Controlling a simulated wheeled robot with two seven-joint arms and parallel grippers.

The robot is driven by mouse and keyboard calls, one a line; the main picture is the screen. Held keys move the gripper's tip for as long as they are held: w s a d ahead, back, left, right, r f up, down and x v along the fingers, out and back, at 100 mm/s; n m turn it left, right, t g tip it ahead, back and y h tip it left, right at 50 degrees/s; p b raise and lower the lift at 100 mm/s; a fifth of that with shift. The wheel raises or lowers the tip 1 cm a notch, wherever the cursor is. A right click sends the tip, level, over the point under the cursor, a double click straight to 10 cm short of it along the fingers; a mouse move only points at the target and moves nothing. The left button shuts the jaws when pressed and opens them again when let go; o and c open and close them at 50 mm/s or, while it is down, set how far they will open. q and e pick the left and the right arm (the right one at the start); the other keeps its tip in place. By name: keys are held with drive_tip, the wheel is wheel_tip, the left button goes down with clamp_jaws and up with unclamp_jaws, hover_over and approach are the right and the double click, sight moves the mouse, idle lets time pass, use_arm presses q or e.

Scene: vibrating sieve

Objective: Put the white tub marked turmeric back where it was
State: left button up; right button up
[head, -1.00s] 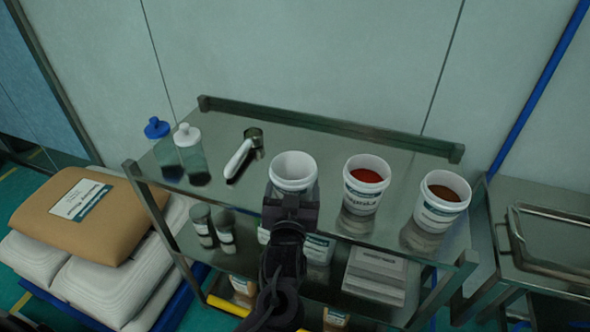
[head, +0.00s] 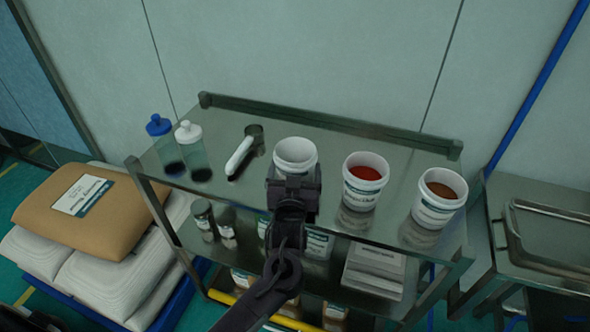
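A white tub (head: 296,151) is at the middle of the steel rack's top shelf (head: 325,150) in the head view. Its rim and pale inside show, but no coloured powder is visible in it. Its front and any label are hidden behind my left gripper (head: 293,185). My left gripper is against the tub's near side and appears shut on it, though its fingertips are hidden. I cannot tell whether the tub's base touches the shelf. My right gripper is not in view.
A tub of red powder (head: 362,186) and a tub of brown powder (head: 436,203) stand to the right. A back rail (head: 330,125) edges the shelf.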

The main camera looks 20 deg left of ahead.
use_arm(q)
drive_tip(key=shift+o, duration=1)
drive_tip(key=shift+r, duration=0.2)
drive_tip(key=shift+s+d+f, duration=0.1)
drive_tip(key=shift+s, duration=0.2)
drive_tip(key=b+v, duration=0.2)
drive_tip(key=v, duration=0.9)
drive_tip(key=shift+s, duration=0.25)
